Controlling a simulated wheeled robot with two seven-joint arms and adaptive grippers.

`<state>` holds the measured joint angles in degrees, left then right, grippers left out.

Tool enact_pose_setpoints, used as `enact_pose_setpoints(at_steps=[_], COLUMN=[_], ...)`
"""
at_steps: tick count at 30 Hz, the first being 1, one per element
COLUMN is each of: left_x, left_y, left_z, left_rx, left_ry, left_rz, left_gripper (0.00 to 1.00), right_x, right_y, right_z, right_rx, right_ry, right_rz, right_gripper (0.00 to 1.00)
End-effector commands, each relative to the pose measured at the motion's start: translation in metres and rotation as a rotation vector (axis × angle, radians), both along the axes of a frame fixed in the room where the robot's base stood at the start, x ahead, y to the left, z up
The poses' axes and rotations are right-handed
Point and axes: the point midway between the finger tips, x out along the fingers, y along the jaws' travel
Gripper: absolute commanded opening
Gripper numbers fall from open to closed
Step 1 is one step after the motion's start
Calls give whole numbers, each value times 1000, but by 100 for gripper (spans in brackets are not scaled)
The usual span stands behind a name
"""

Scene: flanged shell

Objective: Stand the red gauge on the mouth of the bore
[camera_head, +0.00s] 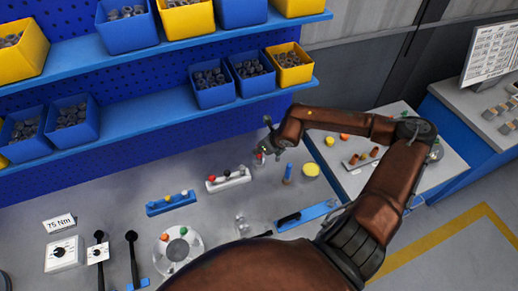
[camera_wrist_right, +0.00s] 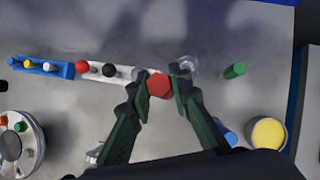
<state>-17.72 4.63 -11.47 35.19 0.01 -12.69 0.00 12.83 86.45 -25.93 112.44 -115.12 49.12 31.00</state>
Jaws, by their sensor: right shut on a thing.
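My right gripper (camera_head: 262,153) is above the bench near the white rack. It is shut on the red gauge (camera_wrist_right: 159,86), which shows as a red, roughly hexagonal end between the fingertips of my right gripper (camera_wrist_right: 160,82) in the wrist view. In the head view the gauge (camera_head: 258,156) is small and partly hidden by the fingers. The round flanged shell (camera_head: 178,248) lies on the bench to the lower left, with coloured plugs on its flange; it also shows at the left edge of the wrist view (camera_wrist_right: 12,148). My left gripper is not in view.
The white rack (camera_head: 228,181) holds red and black pieces. A blue rack (camera_head: 170,204) is left of it. A blue post (camera_head: 288,172), a yellow disc (camera_head: 310,169) and a blue tool holder (camera_head: 307,215) stand right. Shelves with bins (camera_head: 225,85) rise behind.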

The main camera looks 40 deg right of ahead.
Motion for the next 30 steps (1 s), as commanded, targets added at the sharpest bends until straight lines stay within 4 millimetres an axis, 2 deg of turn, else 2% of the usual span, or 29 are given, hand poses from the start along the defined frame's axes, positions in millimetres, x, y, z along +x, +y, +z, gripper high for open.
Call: enact_pose_setpoints(at_steps=[2, 5, 9, 12, 15, 18, 24, 30], left_x=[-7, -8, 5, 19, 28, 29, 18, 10], left_y=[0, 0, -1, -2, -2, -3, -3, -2], left_z=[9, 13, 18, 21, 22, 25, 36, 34], left_rx=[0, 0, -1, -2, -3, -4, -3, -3], left_ry=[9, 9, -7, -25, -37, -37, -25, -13], left_rz=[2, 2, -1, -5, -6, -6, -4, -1], left_gripper=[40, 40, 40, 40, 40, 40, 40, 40], right_x=[16, 29, 42, 48, 51, 55, 55, 54], right_y=[-12, -23, -35, -41, -44, -48, -48, -47], right_z=[-4, -24, -47, -57, -62, -71, -95, -99], right_rx=[5, 5, 4, 4, 2, 1, 2, 1], right_ry=[-3, -2, -1, -3, -2, -1, -2, -2], right_rz=[-4, -3, -2, -1, 0, 0, -1, 1], right_gripper=[0, 0, 0, 0, 0, 0, 0, 0])
